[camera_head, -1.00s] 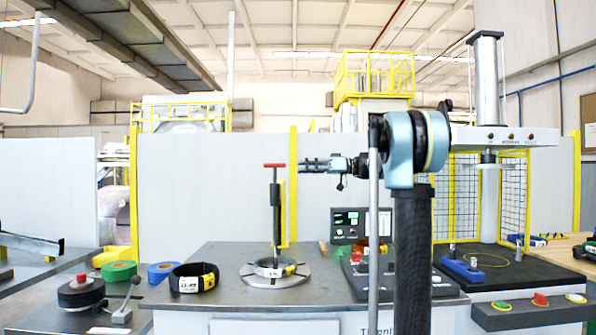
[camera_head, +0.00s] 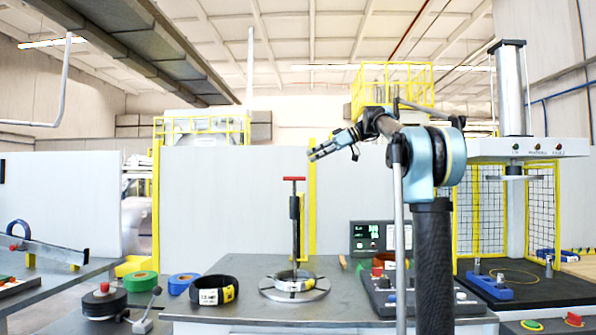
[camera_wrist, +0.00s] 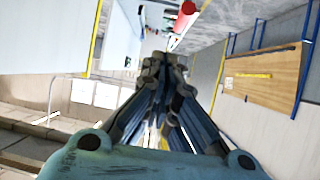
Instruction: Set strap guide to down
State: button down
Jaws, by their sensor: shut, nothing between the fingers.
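A dark upright post with a red T-shaped handle (camera_head: 294,179) stands on a round grey plate (camera_head: 316,295) on the bench; it looks like the strap guide, but I cannot be sure. My gripper (camera_head: 313,156) is shut and empty. In the head view it hangs just above and right of the red handle, tilted down to the left; the depth between them is unclear. In the wrist view my gripper's fingers (camera_wrist: 163,62) point up, together, with a red bar (camera_wrist: 185,17) beyond them.
A second black coil (camera_head: 213,291) lies left of the plate. Green (camera_head: 141,284) and blue (camera_head: 181,283) rolls lie further left. A control panel (camera_head: 370,238) and a button box stand to the right. A press column (camera_head: 511,90) rises at the right.

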jog(key=s+r+n+h, duration=0.2)
jog(key=s+r+h, duration=0.2)
jog(key=s+r, duration=0.15)
send_over(296, 177)
notch_tip(296, 177, down, 9)
jog(key=shift+d+f+t, duration=0.15)
jog(key=shift+f+t, duration=0.25)
jog(key=shift+f, duration=0.1)
